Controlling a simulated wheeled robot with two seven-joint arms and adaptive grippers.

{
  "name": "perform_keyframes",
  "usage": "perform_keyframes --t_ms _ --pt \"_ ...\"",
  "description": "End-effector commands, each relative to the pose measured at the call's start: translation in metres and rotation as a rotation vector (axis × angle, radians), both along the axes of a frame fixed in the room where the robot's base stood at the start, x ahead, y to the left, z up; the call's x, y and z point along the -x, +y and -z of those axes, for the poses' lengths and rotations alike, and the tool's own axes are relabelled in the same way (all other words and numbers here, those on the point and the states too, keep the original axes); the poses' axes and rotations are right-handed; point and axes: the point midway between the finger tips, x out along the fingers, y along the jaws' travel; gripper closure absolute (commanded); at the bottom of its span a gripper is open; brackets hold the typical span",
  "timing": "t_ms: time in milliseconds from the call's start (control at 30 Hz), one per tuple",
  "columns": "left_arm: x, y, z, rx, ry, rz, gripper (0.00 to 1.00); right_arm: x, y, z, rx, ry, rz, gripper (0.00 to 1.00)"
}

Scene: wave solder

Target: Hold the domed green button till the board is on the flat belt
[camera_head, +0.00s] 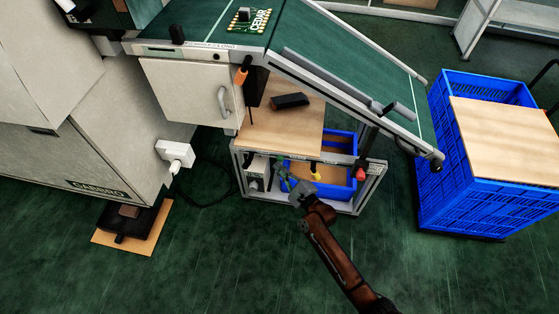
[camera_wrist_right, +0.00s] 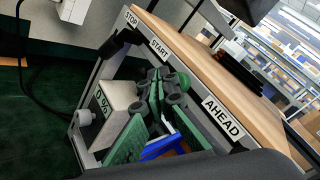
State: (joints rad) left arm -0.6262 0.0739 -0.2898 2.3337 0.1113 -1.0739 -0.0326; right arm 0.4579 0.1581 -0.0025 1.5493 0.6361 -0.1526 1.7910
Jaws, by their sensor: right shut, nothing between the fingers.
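The green board marked CEDAR (camera_head: 250,20) lies on the green belt (camera_head: 212,18) at the top, close to the bend where the belt starts to slope down right. My right gripper (camera_head: 284,174) reaches down to the front control panel. In the right wrist view its green-padded fingers (camera_wrist_right: 160,88) are shut and empty, with the tips at the panel below the START and AHEAD labels. A rounded green piece, apparently the domed button (camera_wrist_right: 184,80), shows right beside the tips. The fingers hide part of it, so I cannot tell whether it is pressed. My left gripper is not in view.
The panel frame (camera_head: 375,184) also carries a red button (camera_head: 360,174) and a yellow piece (camera_head: 316,174). A large blue crate (camera_head: 450,195) stands right. Open floor lies in front.

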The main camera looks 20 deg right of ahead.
Motion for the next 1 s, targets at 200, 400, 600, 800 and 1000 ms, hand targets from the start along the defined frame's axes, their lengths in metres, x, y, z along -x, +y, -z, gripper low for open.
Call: perform_keyframes --t_ms 200,400,600,800,1000 --pt "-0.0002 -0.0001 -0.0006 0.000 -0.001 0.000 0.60 -0.0057 -0.0039 -0.0012 0.001 -0.002 0.000 1.00" --pt "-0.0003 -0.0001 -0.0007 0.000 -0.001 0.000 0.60 -0.0056 -0.0041 -0.0009 0.001 -0.001 0.001 1.00" --pt "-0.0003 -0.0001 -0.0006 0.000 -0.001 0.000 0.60 -0.0060 -0.0044 -0.0007 0.001 -0.001 0.001 1.00" --pt "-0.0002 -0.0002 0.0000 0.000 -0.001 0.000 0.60 -0.0077 -0.0055 -0.0007 0.000 -0.001 0.001 1.00" --pt "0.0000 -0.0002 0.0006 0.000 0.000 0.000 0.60 -0.0096 -0.0068 -0.0005 0.000 0.000 0.000 1.00"
